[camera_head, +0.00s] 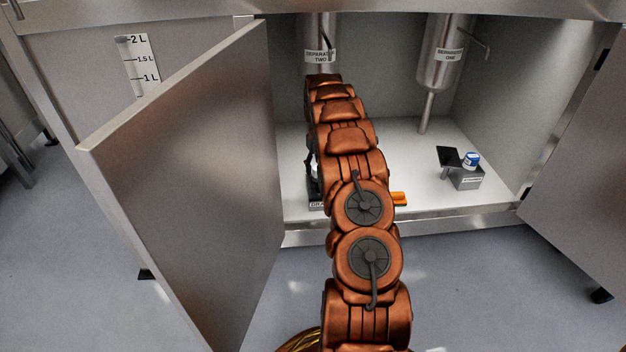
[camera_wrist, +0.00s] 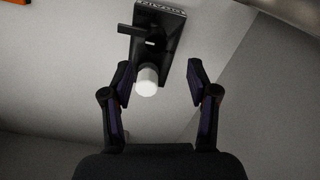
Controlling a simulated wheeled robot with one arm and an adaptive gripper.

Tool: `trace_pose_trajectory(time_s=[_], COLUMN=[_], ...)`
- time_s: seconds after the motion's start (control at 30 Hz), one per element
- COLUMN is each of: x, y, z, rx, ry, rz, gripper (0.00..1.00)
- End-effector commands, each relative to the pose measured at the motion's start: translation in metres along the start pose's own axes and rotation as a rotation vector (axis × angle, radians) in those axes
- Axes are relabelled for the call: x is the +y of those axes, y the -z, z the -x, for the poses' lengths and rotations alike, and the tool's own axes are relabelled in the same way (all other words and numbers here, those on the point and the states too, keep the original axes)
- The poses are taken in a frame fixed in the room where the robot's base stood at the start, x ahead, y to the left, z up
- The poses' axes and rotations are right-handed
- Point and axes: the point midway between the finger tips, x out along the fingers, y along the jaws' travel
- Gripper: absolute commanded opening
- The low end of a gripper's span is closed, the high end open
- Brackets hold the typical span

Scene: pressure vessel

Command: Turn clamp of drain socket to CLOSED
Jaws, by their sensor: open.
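The drain socket (camera_wrist: 171,45) shows in the wrist view as a black block with a lettered label at its top end, partly cut by the frame. A short black bar (camera_wrist: 129,30), which looks like its clamp, sticks out to the left. A white round piece (camera_wrist: 146,82) stands at the block's lower end. My gripper (camera_wrist: 160,80) is open, with the white piece between its fingers in the picture, closer to the left one; I see no clear contact. In the head view my arm hides most of the socket; part of its label (camera_head: 318,205) shows.
An orange piece (camera_head: 399,198) lies right of my arm at the cabinet's front edge. Another socket with a blue-and-white cap (camera_head: 471,160) and raised black flap stands right. Separator one (camera_head: 443,65) hangs above. The open left door (camera_head: 190,190) stands beside my arm.

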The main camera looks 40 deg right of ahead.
Motion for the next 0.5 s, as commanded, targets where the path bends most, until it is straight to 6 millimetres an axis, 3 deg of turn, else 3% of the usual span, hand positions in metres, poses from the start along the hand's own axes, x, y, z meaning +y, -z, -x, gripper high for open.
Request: trace_pose_trajectory(time_s=[0.17,0.5], x=[0.010,0.013], y=[-0.003,-0.004], z=[-0.014,-0.062], rx=[-0.001,0.000], ry=[0.000,0.000], rz=[-0.014,-0.018], gripper=[0.59,0.59])
